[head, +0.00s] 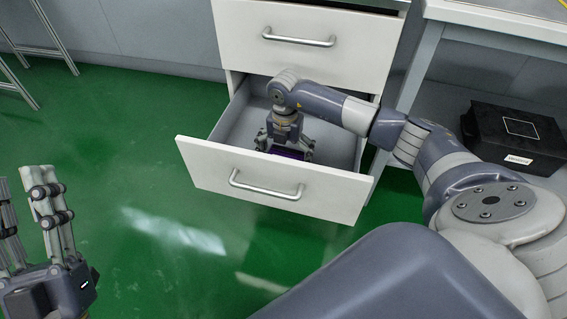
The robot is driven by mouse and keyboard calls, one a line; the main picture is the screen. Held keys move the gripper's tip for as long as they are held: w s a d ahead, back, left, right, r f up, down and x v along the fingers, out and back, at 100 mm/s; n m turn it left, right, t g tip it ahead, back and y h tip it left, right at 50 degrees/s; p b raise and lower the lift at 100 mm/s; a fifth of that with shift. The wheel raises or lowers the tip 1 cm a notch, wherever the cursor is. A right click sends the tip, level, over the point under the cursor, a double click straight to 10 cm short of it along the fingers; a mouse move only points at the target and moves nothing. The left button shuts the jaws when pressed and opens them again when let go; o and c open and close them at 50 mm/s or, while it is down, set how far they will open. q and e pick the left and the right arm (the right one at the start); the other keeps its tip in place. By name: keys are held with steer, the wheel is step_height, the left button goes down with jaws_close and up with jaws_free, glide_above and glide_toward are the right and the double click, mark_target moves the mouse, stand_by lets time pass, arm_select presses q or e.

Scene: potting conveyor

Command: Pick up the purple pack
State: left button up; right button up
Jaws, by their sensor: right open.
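The purple pack (289,153) lies inside the pulled-out lower drawer (270,186), mostly hidden by the drawer front and my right gripper. My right gripper (284,150) reaches down into the drawer from above, open, with its fingers at the pack; I cannot tell whether they touch it. My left gripper (28,225) is at the lower left, away from the drawer, its fingers apart, pointing up, with nothing between them.
The white cabinet has a closed upper drawer (300,38) above the open one. A black case (513,137) sits on a shelf at the right under a white table (500,14). The green floor (110,130) is clear at left.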

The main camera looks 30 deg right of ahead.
steer(key=c, duration=1)
steer(key=shift+o, duration=0.2)
